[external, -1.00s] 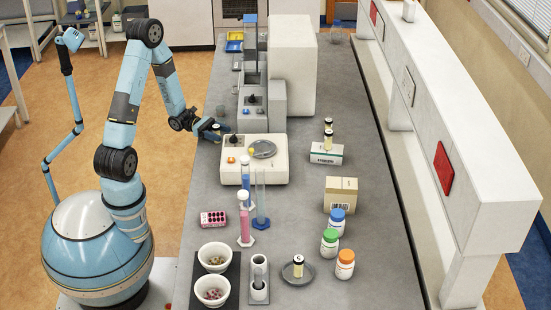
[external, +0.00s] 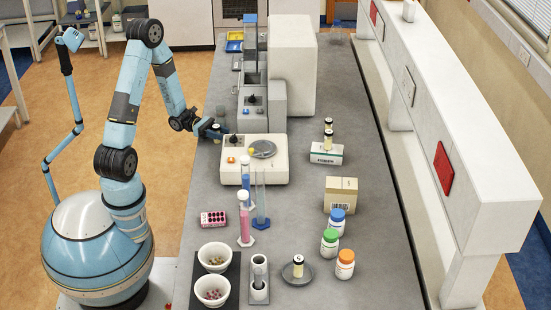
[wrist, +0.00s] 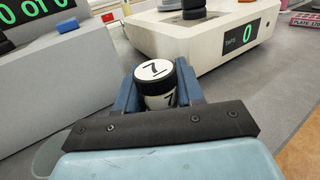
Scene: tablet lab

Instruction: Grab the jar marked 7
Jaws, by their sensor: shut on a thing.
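The jar marked 7 (wrist: 156,84) is small, with a black band and a white top bearing a 7; another 7 shows on its side label. In the wrist view it stands between the two blue fingers of my gripper (wrist: 158,98), which is shut on it. The jar's lower part is hidden by the gripper. In the external view my gripper (external: 216,130) is at the left side of the bench, just behind and left of the cream balance, with the jar (external: 216,127) showing small at its fingers.
The cream balance (external: 280,173) with a round pan is close by. A grey instrument (external: 264,108) stands behind it. Other small jars stand on a white box (external: 325,159) and on a round dish (external: 291,279). Cylinders (external: 261,205) stand in front of the balance.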

